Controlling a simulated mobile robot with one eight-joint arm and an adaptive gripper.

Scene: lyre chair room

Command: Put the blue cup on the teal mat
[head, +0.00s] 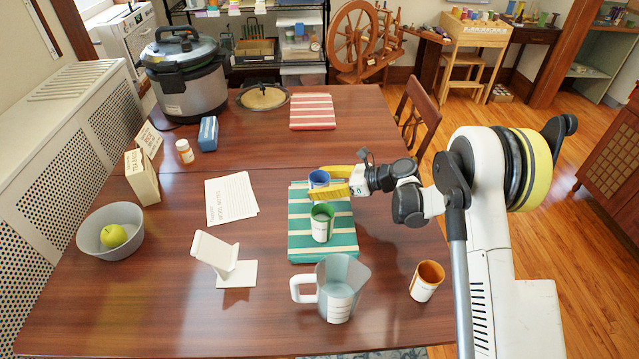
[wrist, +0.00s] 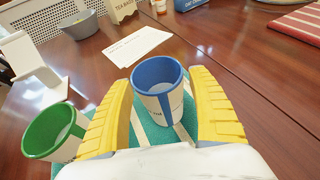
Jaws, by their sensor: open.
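The blue cup (head: 319,179) is upright at the far end of the teal mat (head: 341,238), which has pale stripes. In the wrist view the blue cup (wrist: 159,88) stands between the two yellow fingers of my gripper (wrist: 166,110). The fingers are apart, one on each side of it; whether they touch it I cannot tell. In the head view my gripper (head: 333,182) reaches in from the right over the mat and partly covers the cup. A green cup (head: 322,222) stands on the mat nearer the front.
A clear jug (head: 336,288) stands just in front of the mat, with an orange cup (head: 427,281) to its right. A white stand (head: 218,255) and papers (head: 231,197) lie to the left. The table is clear between the mat and the red striped mat (head: 312,111).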

